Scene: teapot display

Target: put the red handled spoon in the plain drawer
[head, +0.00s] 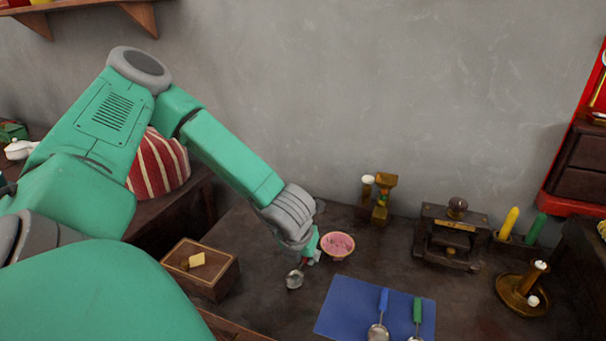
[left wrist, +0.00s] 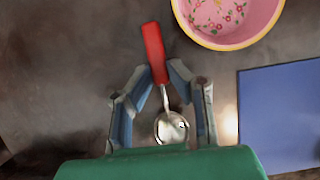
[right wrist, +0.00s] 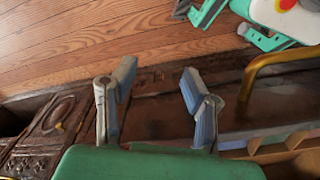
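The red handled spoon (left wrist: 154,50) lies between the fingers of my left gripper (left wrist: 159,72) in the left wrist view. The fingertips press in on the lower part of its red handle, and its metal bowl points back towards the palm. In the head view, my left gripper (head: 309,256) is low over the dark table, with the spoon's bowl (head: 294,280) showing below it. I cannot tell whether the spoon touches the table. My right gripper (right wrist: 158,68) is open and empty. In the right wrist view, a carved drawer front (right wrist: 57,125) is at left; I cannot make out the plain drawer for certain.
A pink bowl (head: 338,245) stands close beside my left gripper. A blue mat (head: 345,305) holds blue and green handled spoons. A wooden box (head: 205,283) stands to the left. A brass bar (right wrist: 258,72) shows near my right gripper. A candle holder (head: 515,297) is at right.

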